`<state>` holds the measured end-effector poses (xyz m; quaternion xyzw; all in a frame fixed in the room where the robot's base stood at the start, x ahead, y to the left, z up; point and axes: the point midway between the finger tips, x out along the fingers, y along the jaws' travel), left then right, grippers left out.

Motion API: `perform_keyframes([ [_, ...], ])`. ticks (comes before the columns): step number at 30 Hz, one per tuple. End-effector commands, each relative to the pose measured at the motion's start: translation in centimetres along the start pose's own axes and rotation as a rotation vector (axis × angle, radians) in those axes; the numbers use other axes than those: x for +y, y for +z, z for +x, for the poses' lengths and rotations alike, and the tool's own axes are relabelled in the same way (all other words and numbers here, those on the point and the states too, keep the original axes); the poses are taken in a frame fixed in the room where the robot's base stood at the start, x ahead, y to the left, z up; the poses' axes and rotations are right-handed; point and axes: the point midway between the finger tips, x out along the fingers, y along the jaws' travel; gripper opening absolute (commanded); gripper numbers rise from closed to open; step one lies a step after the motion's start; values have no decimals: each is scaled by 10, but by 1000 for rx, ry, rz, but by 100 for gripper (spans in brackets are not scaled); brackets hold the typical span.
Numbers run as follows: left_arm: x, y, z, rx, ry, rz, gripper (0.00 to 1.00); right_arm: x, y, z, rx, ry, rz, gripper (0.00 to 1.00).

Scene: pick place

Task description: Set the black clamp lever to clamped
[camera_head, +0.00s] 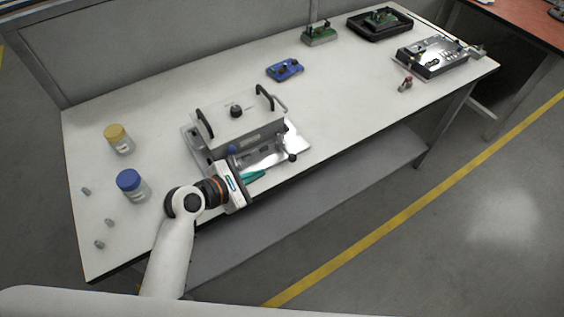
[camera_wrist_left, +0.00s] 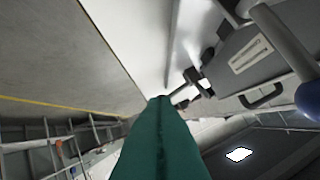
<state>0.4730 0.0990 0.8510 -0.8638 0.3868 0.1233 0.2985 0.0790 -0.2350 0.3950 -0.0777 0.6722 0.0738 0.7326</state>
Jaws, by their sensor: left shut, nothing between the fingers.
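A grey box-like fixture (camera_head: 238,130) with black handles and a black top knob stands on a metal base plate near the table's front edge. A dark ball-ended lever (camera_head: 292,157), which looks like the clamp lever, sticks out at its front right. In the left wrist view a dark lever-like part (camera_wrist_left: 192,84) shows just beyond the fingertips; I cannot tell whether they touch it. My left gripper (camera_head: 264,173) has teal fingers, also in the left wrist view (camera_wrist_left: 160,100). They are shut and empty, in front of the fixture and left of the ball end. My right gripper is not in view.
A yellow-lidded jar (camera_head: 119,139) and a blue-lidded jar (camera_head: 133,187) stand at the left, with small grey parts nearby. A blue device (camera_head: 285,69) lies behind the fixture. A black tray (camera_head: 380,23) and a metal-topped unit (camera_head: 432,58) are far right. The middle right tabletop is mostly clear.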

Motion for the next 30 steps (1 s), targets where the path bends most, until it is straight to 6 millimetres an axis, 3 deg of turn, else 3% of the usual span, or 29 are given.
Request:
perform_keyframes([
  [14, -1, 0, 7, 6, -3, -25, 0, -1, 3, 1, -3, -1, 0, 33],
  [30, -1, 0, 91, 5, -3, -22, 0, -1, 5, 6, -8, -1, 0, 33],
])
